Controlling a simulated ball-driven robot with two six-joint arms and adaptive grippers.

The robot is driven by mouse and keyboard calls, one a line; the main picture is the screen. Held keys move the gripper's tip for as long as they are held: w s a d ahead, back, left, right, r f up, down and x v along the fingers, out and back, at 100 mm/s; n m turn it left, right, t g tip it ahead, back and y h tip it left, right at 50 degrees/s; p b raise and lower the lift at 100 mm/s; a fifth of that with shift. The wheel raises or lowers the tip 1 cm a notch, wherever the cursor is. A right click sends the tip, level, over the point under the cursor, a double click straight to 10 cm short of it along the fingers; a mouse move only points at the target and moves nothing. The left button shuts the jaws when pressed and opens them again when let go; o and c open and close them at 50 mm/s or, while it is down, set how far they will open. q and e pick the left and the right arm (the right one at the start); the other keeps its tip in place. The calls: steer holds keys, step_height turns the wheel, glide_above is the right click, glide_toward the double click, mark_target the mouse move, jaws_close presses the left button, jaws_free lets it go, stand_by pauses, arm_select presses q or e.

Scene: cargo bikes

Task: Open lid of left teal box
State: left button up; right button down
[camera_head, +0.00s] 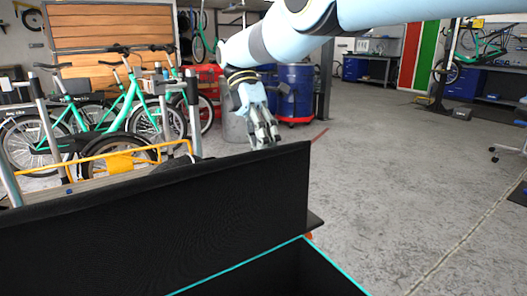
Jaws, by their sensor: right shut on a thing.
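The box (345,274) has a teal rim and a dark inside, and shows at the bottom of the picture. Its black lid (170,225) stands up steeply behind the opening, so the box is open. My right gripper (262,141) comes down from the upper right, at the lid's top edge near its right end. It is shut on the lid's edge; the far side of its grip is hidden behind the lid. My left gripper is not in view.
Teal bicycles (125,105) and a yellow-orange bar frame (125,158) stand behind the lid at left. Blue drums (297,92) stand farther back. The grey concrete floor (410,190) at right is largely clear.

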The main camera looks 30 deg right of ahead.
steer(key=shift+f, duration=0.25)
steer(key=c, duration=1.5)
jaws_free()
steer(key=shift+w+a, duration=0.1)
steer(key=shift+o, duration=0.6)
steer(key=shift+w+f, duration=0.1)
